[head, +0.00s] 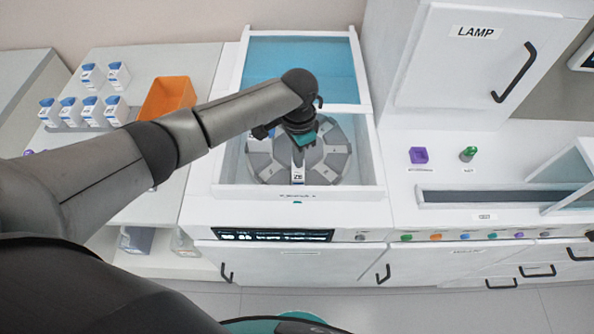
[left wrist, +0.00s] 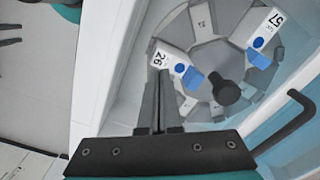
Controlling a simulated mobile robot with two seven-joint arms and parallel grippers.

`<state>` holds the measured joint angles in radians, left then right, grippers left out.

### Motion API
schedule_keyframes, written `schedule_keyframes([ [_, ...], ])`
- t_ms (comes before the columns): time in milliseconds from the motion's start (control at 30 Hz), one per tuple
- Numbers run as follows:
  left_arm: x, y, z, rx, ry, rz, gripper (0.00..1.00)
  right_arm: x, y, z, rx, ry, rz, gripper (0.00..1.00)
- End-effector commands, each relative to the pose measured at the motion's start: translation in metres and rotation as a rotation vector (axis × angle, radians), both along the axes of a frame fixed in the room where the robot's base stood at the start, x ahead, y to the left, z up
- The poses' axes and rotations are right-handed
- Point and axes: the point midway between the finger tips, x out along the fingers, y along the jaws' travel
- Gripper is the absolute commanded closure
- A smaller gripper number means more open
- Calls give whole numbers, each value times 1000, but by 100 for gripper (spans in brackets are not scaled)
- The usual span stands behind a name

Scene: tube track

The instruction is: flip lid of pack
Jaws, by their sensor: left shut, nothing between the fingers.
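A white pack numbered 26 (left wrist: 168,58) with blue parts sits in a slot of the grey round carousel (head: 330,160). In the head view the pack (head: 298,174) shows at the front of the carousel. A second pack numbered 57 (left wrist: 272,22) sits in another slot, also with blue parts. My left gripper (head: 299,160) is over the carousel at pack 26. Its fingers (left wrist: 160,78) are together and empty, close beside the pack's label; I cannot tell whether they touch it. I cannot tell how far either lid is open. My right gripper is out of view.
The carousel lies inside a white-walled bay (head: 372,150) with a blue clear cover (head: 300,68) behind it. Several packs (head: 92,76) and an orange bin (head: 168,97) stand on the left. A dark handle (left wrist: 286,124) shows near the wrist.

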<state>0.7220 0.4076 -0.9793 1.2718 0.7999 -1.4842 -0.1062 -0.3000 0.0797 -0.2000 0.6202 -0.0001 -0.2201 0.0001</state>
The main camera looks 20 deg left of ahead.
Motion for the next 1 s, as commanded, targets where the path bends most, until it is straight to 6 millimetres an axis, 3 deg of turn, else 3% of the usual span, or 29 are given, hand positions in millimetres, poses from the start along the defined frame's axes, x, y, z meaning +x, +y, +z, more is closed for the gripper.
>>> schedule_keyframes([
  [1000,54,15,-2,0,-1,1,100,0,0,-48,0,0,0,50],
])
